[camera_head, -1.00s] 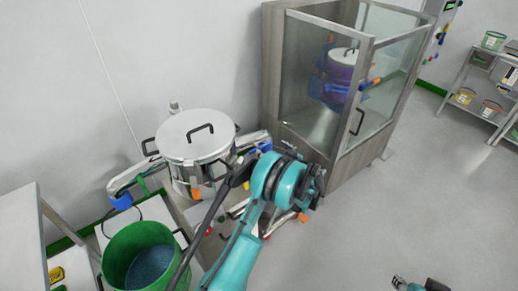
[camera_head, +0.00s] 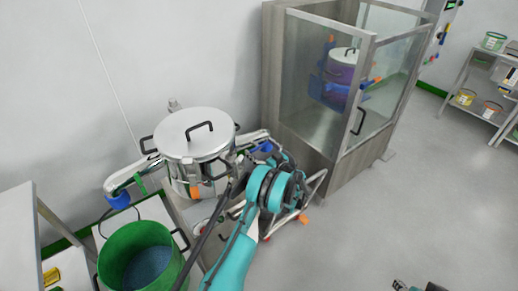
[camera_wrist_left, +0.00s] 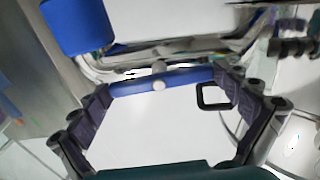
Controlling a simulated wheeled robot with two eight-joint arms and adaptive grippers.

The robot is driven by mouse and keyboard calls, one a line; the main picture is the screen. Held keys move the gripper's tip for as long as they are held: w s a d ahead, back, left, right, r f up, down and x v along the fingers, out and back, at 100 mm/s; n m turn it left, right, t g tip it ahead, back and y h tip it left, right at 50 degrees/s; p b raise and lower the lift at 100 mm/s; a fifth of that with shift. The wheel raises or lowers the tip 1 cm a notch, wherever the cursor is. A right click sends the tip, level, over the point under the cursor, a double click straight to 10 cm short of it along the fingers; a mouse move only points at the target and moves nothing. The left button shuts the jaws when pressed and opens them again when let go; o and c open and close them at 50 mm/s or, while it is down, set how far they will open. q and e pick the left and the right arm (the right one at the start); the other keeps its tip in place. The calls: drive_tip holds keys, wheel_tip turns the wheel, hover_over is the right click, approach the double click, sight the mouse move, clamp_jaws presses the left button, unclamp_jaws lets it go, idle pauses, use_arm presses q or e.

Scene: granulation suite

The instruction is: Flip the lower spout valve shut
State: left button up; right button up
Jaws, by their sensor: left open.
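My left gripper (camera_head: 264,158) is beside the right side of the lidded steel vessel (camera_head: 195,168), partly hidden behind my teal wrist. In the left wrist view, its dark fingers are spread wide, and the open gripper (camera_wrist_left: 165,88) has a blue bar (camera_wrist_left: 160,82) with a pale round pivot lying across between the fingertips. The bar looks like a valve handle; whether the fingers touch it I cannot tell. A blue block (camera_wrist_left: 76,26) sits at the upper left.
A green bucket (camera_head: 118,246) with bluish contents stands below the vessel's left side. A steel and glass cabinet (camera_head: 300,110) stands close on the right. Shelves (camera_head: 480,100) with tubs are far right. The floor in the right foreground is clear.

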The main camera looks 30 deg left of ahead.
use_arm(q)
drive_tip(key=c, duration=0.8)
drive_tip(key=shift+m, duration=0.3)
drive_tip(key=m, duration=0.4)
drive_tip(key=shift+w+m, duration=0.1)
drive_tip(key=shift+m, duration=0.2)
drive_tip(key=m, duration=0.4)
drive_tip(key=shift+w, duration=0.1)
drive_tip(key=m, duration=0.5)
drive_tip(key=shift+d+f, duration=0.1)
drive_tip(key=shift+f+m, duration=0.1)
drive_tip(key=shift+m, duration=1.8)
